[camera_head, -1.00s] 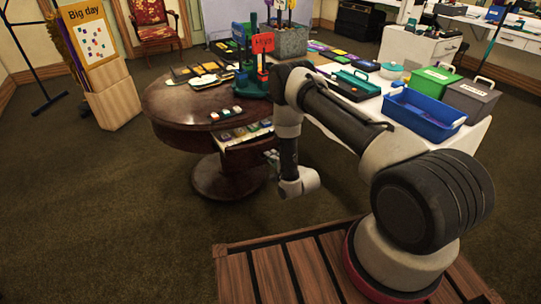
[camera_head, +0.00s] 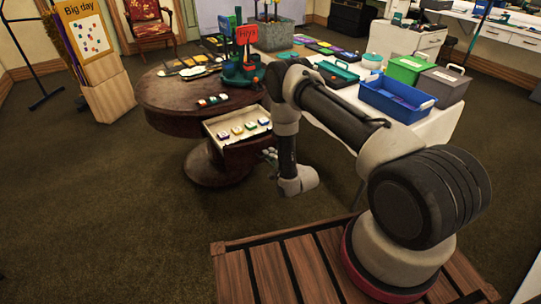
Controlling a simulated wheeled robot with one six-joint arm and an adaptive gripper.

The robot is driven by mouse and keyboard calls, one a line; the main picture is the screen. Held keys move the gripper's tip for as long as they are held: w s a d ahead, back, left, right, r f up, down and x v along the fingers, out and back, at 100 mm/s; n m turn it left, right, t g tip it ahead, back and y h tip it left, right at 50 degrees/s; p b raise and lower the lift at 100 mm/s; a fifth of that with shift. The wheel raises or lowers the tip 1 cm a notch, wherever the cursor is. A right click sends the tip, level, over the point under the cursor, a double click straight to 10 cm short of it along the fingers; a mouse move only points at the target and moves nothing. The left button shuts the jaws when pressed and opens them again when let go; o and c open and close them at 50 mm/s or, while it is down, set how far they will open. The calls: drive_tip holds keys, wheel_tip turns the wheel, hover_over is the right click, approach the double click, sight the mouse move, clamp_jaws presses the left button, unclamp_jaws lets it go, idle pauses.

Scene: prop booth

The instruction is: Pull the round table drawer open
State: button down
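The round table (camera_head: 165,95) is dark polished wood on a thick pedestal, left of centre. Its drawer (camera_head: 215,127) stands pulled out from the near right side, its pale inside showing several small coloured blocks (camera_head: 237,130). My gripper (camera_head: 269,154) is at the drawer's near right front, low beside the table and partly hidden by my own arm. Its fingers are small and dark here. I cannot tell whether they are closed on the drawer's handle, which I cannot make out.
On the tabletop are a green stand with a red sign (camera_head: 246,36) and small blocks (camera_head: 212,100). A white table (camera_head: 437,124) at right holds a blue tray (camera_head: 397,103), a green box (camera_head: 405,68) and a grey box (camera_head: 441,87). Carpet in front of the drawer is clear.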

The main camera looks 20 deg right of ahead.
drive_tip(key=c, duration=1.5)
unclamp_jaws()
drive_tip(key=v, duration=1.2)
